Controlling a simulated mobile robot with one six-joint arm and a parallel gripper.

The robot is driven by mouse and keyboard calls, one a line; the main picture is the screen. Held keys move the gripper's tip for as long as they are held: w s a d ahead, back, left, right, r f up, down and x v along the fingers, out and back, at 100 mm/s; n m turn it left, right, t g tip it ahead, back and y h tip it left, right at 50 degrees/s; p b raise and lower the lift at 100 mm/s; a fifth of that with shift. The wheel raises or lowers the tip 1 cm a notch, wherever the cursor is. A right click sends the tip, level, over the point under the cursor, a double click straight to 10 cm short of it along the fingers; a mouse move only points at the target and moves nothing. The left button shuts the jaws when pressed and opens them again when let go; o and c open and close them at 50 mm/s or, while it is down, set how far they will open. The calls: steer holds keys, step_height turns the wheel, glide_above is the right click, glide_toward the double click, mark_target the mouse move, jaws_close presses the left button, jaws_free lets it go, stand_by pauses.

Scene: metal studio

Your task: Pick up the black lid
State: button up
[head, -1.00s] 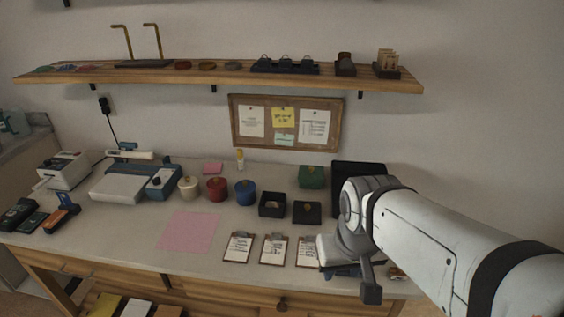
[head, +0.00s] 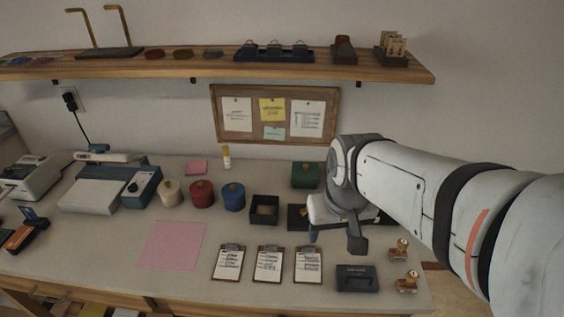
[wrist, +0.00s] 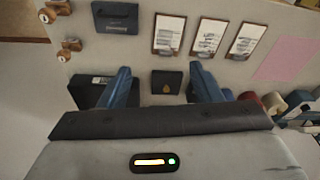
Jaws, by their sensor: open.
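The black lid (head: 297,217) is a flat dark square on the table, right of the open black box (head: 264,209). My gripper partly hides it in the head view. In the wrist view the lid (wrist: 158,82), with a gold knob, lies flat between my two blue fingers. My gripper (wrist: 163,76) is open and empty. The fingers stand apart on either side of the lid in that view; their height above it is hard to tell. In the head view my gripper (head: 318,232) is over the lid's right side.
A green box (head: 306,174) stands behind the lid. Blue (head: 233,198), red (head: 202,194) and cream (head: 171,193) pots stand to the left. Several clipboards (head: 268,264) lie in front. A dark block (head: 356,278) and wooden stamps (head: 399,250) are at front right.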

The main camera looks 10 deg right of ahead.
mark_target(304, 210)
steer(key=o, duration=0.6)
steer(key=w+f+g+b, duration=0.1)
steer(key=w+f, duration=0.2)
steer(key=w, duration=0.9)
steer(key=shift+f+m+b, duration=0.25)
steer(key=shift+m+b, duration=0.05)
steer(key=shift+m, duration=0.1)
steer(key=shift+o, duration=1.4)
steer(key=shift+m+g, duration=0.4)
steer(key=shift+g, duration=0.3)
steer(key=w+f, duration=0.3)
steer(key=w, duration=0.1)
steer(key=w+f+b, duration=0.1)
steer(key=w+f, duration=0.2)
steer(key=w, duration=0.1)
steer(key=w+f, duration=0.3)
steer(key=w, duration=0.1)
steer(key=shift+w+a+f, duration=0.15)
steer(key=shift+w+f, duration=0.05)
steer(key=shift+w, duration=0.05)
steer(key=shift+w+f, duration=0.25)
steer(key=shift+f, duration=0.05)
steer(key=shift+s+f, duration=0.2)
steer(key=shift+f, duration=1.75)
steer(key=shift+s+f, duration=0.15)
steer(key=shift+f, duration=1.8)
